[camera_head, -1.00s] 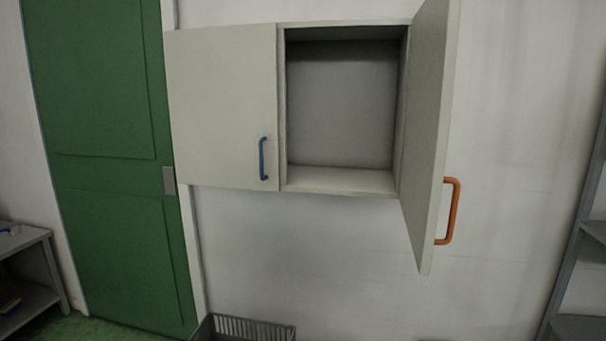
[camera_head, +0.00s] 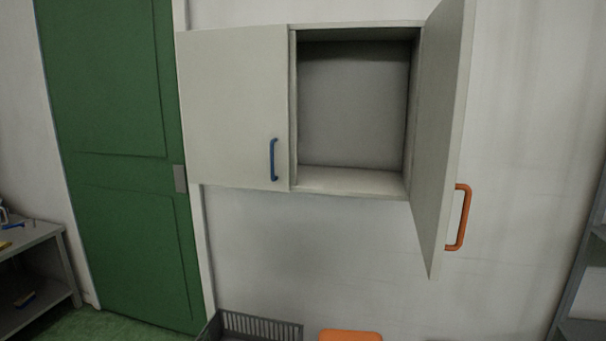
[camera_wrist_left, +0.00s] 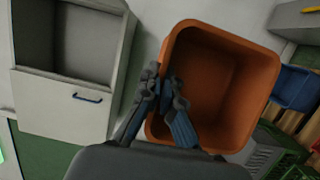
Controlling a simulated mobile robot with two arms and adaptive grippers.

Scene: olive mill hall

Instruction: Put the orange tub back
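The orange tub (camera_wrist_left: 235,55) is large in the left wrist view, its open mouth facing the camera, and it looks empty. In the head view only a strip of orange, the tub's top (camera_head: 350,336), shows at the bottom edge. My left gripper (camera_wrist_left: 161,80) has one finger outside and one inside the tub's near-left wall, closed on its rim. The wall cabinet (camera_head: 352,182) has an empty open compartment on the right; its door with the orange handle (camera_head: 459,217) stands wide open. The left door with the blue handle (camera_head: 273,160) is shut. My right gripper is not in view.
A grey slatted crate (camera_head: 262,327) is below the cabinet. The open door (camera_head: 440,140) juts toward me right of the compartment. A shelf rack stands at the right edge, a low grey bench (camera_head: 30,237) at the left. A blue bin (camera_wrist_left: 296,88) shows in the wrist view.

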